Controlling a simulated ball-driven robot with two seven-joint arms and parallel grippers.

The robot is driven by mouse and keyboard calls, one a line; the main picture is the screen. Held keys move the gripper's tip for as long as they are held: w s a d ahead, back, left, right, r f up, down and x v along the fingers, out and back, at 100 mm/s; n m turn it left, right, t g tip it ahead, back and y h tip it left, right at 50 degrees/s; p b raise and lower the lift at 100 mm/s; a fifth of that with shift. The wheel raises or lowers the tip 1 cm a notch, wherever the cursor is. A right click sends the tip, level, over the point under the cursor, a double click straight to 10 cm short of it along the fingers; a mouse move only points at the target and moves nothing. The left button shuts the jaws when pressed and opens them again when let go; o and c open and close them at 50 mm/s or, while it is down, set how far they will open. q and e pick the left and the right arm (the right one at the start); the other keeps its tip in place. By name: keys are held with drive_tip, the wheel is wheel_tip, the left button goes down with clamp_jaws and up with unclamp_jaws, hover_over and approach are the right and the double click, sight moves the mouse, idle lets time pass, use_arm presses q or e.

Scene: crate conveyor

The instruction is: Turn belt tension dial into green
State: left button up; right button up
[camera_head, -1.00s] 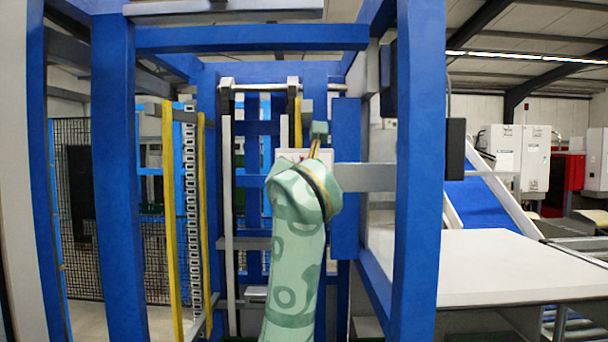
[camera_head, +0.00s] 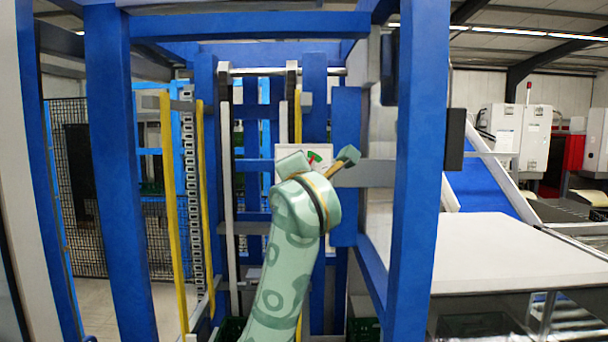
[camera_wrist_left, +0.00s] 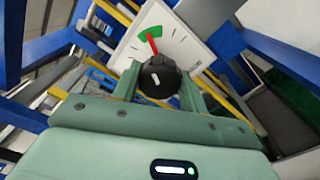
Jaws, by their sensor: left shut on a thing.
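The belt tension dial (camera_wrist_left: 183,38) is a tilted white plate in the left wrist view, with a green sector (camera_wrist_left: 150,32), black tick marks and a red needle (camera_wrist_left: 152,45). The needle points at the green sector. A round black knob (camera_wrist_left: 158,78) with a white mark sits between the fingers of my left gripper (camera_wrist_left: 158,88), which is shut on it. In the head view my left gripper (camera_head: 320,162) is in front of the dial's white plate (camera_head: 287,156). A bit of green and red shows between the fingers; the knob is hidden. My right gripper is not in view.
A blue frame post (camera_head: 416,170) stands right of my left arm and another blue post (camera_head: 113,170) stands left. Yellow uprights (camera_head: 172,210) and a chain (camera_head: 192,190) are nearer the left side. A white table surface (camera_head: 510,255) lies at the right.

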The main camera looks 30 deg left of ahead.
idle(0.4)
use_arm(q)
drive_tip(key=o, duration=1)
drive_tip(key=shift+d, duration=0.1)
drive_tip(key=shift+s, duration=0.1)
drive_tip(key=b+v, duration=0.2)
drive_tip(key=v, duration=1.4)
drive_tip(key=shift+s, duration=0.1)
